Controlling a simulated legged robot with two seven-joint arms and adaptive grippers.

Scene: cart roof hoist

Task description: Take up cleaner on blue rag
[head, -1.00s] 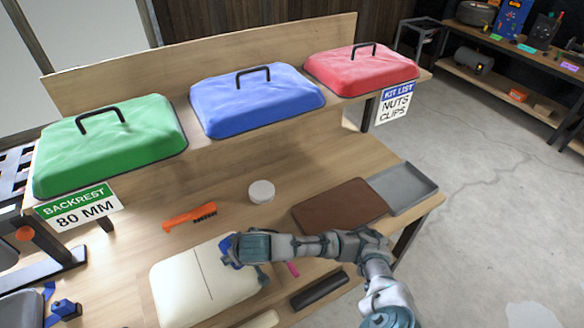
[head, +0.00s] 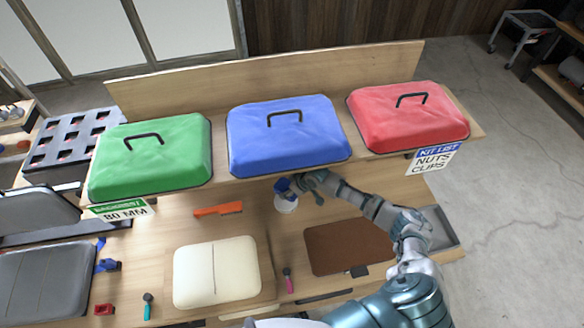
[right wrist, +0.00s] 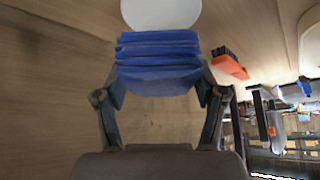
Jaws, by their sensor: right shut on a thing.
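My right gripper (head: 298,186) is shut on a folded blue rag (head: 283,187), at the back of the bench below the blue cover. The round white tin (head: 287,206), seemingly the cleaner, stands on the bench right at the rag. In the right wrist view the rag (right wrist: 158,64) sits between the fingers of my right gripper (right wrist: 158,88), with its front edge overlapping the white disc of the tin (right wrist: 160,12). I cannot tell whether rag and tin touch. My left gripper is not in view.
An orange brush (head: 218,209) lies left of the tin. A cream pad (head: 215,272) and a brown pad (head: 345,246) lie in front. The shelf with green (head: 150,155), blue (head: 285,135) and red (head: 408,117) covers overhangs behind. A grey tray (head: 440,230) is at right.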

